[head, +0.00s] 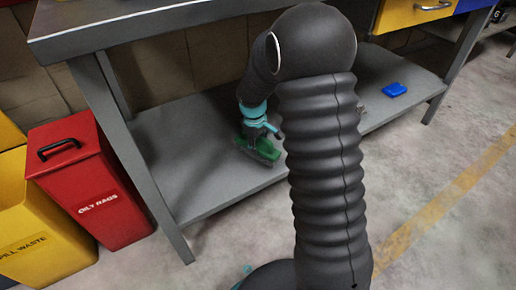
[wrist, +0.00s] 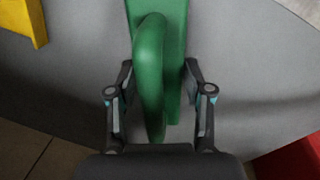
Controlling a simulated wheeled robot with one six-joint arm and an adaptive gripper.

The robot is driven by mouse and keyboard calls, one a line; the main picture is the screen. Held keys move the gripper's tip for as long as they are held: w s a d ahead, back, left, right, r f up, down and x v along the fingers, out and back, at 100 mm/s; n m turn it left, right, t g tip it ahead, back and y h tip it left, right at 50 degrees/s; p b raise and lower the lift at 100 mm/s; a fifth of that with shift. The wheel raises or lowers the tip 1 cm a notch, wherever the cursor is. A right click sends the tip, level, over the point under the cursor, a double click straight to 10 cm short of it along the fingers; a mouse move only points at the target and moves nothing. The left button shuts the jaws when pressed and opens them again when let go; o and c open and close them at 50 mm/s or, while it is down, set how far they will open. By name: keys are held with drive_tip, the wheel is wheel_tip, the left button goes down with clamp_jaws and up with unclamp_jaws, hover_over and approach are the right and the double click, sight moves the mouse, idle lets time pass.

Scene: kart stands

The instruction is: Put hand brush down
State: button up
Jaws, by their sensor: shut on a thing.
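The hand brush is green with a rounded handle. In the wrist view, its handle (wrist: 150,75) runs up between the fingers of my gripper (wrist: 160,110), which is shut on it. In the head view, the green brush (head: 262,148) is at the lower grey shelf of the workbench (head: 215,190), below my gripper (head: 258,128). It looks very close to the shelf surface. I cannot tell whether it touches. My arm hides part of the shelf to the right of the brush.
A blue object (head: 394,89) lies on the shelf's right part. A red oily rags bin (head: 90,185) and a yellow spill waste bin (head: 40,225) stand left of the bench. The worktop (head: 130,25) overhangs the shelf. The shelf's left front part is bare.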

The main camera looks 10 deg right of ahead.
drive_tip(key=shift+f, duration=0.9)
drive_tip(key=o, duration=1.1)
drive_tip(key=shift+f, duration=0.1)
drive_tip(key=r, duration=0.5)
drive_tip(key=r+p, duration=0.1)
drive_tip(key=r, duration=0.1)
drive_tip(key=shift+s+a+r, duration=0.35)
drive_tip(key=shift+s+r, duration=0.05)
drive_tip(key=s+r+m+t, duration=0.3)
drive_tip(key=s+r+m, duration=0.2)
drive_tip(key=s+r, duration=1.3)
drive_tip(key=s+m, duration=0.1)
drive_tip(key=s, duration=0.2)
drive_tip(key=s+m+t, duration=0.1)
drive_tip(key=s, duration=0.3)
drive_tip(key=s+m+y, duration=0.1)
drive_tip(key=s, duration=0.3)
drive_tip(key=shift+s+d+t, duration=0.1)
drive_tip(key=shift+d+t, duration=0.2)
